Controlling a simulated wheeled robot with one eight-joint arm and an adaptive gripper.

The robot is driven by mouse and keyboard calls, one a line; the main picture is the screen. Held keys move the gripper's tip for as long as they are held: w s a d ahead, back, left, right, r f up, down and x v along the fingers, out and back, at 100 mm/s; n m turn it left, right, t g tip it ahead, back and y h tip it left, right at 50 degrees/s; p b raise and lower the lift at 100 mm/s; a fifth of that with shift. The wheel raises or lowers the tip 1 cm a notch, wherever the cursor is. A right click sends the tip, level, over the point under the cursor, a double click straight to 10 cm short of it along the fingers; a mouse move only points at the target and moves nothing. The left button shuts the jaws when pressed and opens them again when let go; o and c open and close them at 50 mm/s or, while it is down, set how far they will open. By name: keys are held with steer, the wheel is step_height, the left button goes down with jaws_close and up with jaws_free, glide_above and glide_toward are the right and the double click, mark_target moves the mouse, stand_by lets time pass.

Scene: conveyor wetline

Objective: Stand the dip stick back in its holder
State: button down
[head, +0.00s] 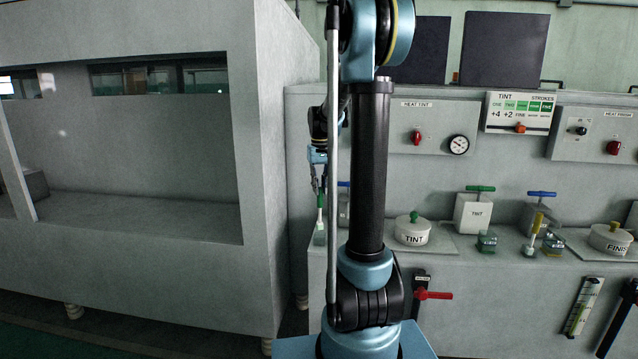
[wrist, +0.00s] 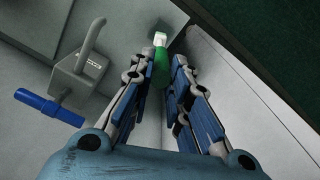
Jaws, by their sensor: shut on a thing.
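My gripper (head: 319,184) is at the left end of the grey counter, partly behind my own arm in the head view. It is shut on a green-handled stick, which I take to be the dip stick (head: 320,203). The stick hangs roughly upright, with a pale lower part below the green grip. In the wrist view the green handle (wrist: 162,72) lies between the fingertips of my gripper (wrist: 167,84), and its pale end points away. A small green jar (head: 487,242) stands on the counter. A yellow stick (head: 537,224) stands upright farther right. I cannot tell which thing is the holder.
The counter holds a lidded TINT pot (head: 412,231), a TINT box with a green T-handle (head: 472,214) and a yellowish jar (head: 553,244). A blue-handled block (wrist: 76,78) is left of my gripper in the wrist view. A large grey booth (head: 262,170) stands close left.

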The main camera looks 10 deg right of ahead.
mark_target(320, 205)
steer(key=shift+f, duration=2.85)
steer(key=c, duration=1.4)
jaws_free()
steer(key=shift+c, duration=0.2)
steer(key=shift+r, duration=0.1)
step_height(320, 205, up, 12)
steer(key=shift+f, duration=0.15)
